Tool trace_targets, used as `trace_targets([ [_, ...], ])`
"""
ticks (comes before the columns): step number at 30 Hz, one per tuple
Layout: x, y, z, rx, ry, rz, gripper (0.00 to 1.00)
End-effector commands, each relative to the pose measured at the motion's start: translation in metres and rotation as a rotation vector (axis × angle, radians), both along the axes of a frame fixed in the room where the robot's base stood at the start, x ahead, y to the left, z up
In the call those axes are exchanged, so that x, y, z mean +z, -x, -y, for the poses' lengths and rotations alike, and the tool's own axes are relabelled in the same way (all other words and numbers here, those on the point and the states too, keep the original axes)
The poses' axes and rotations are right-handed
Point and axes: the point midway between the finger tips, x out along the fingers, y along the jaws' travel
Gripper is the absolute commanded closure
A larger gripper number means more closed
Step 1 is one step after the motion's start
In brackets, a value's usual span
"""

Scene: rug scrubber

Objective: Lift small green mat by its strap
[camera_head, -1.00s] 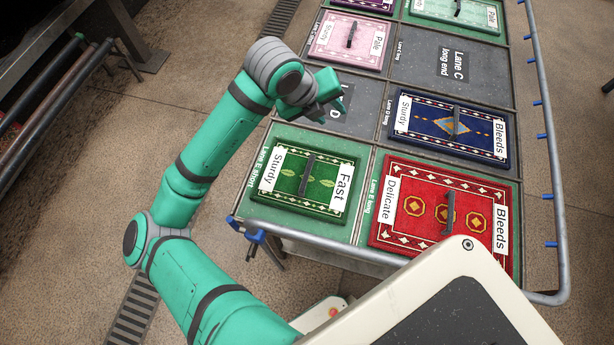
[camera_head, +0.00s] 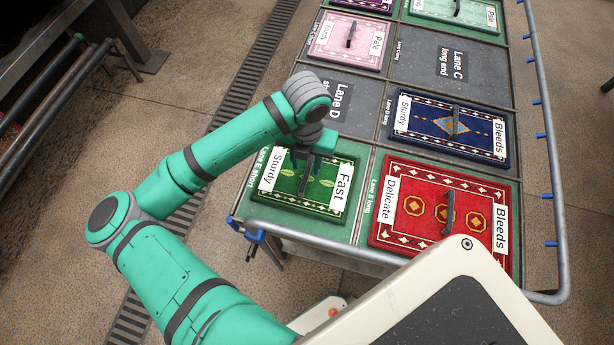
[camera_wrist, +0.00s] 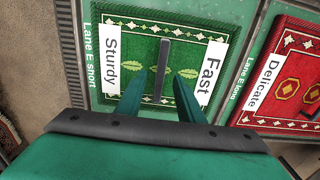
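The small green mat (camera_head: 325,197) lies flat in the Lane E short cell, with a "Sturdy" label at its left and a "Fast" label at its right. Its dark strap (camera_head: 306,176) runs across the middle; the strap also shows in the wrist view (camera_wrist: 161,70). My gripper (camera_head: 304,160) is over the mat's far edge, above the strap's far end. In the wrist view my gripper (camera_wrist: 160,88) is open, with one finger on each side of the strap and nothing held. I cannot tell the exact height of the fingertips over the mat.
A red mat (camera_head: 411,229) lies right of the green mat in Lane E long. A navy mat (camera_head: 432,140) and a pink mat (camera_head: 333,49) lie farther back. Lanes C long and D short show bare grey panels. A metal rail (camera_head: 544,120) edges the table.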

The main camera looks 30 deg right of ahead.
Motion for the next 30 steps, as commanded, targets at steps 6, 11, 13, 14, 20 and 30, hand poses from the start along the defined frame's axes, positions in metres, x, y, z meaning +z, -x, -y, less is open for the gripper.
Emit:
trace_targets([
  [6, -0.03, -0.001, 0.003, 0.0, -0.001, -0.003, 0.66],
  [11, -0.046, -0.001, 0.003, 0.001, 0.0, -0.001, 0.66],
  [13, -0.048, -0.001, 0.004, 0.0, 0.001, -0.001, 0.66],
  [14, -0.049, -0.001, 0.004, 0.0, 0.001, -0.001, 0.66],
  [20, -0.049, -0.001, 0.003, 0.0, 0.001, -0.001, 0.68],
  [30, -0.049, -0.001, 0.003, 0.0, 0.001, -0.001, 1.0],
])
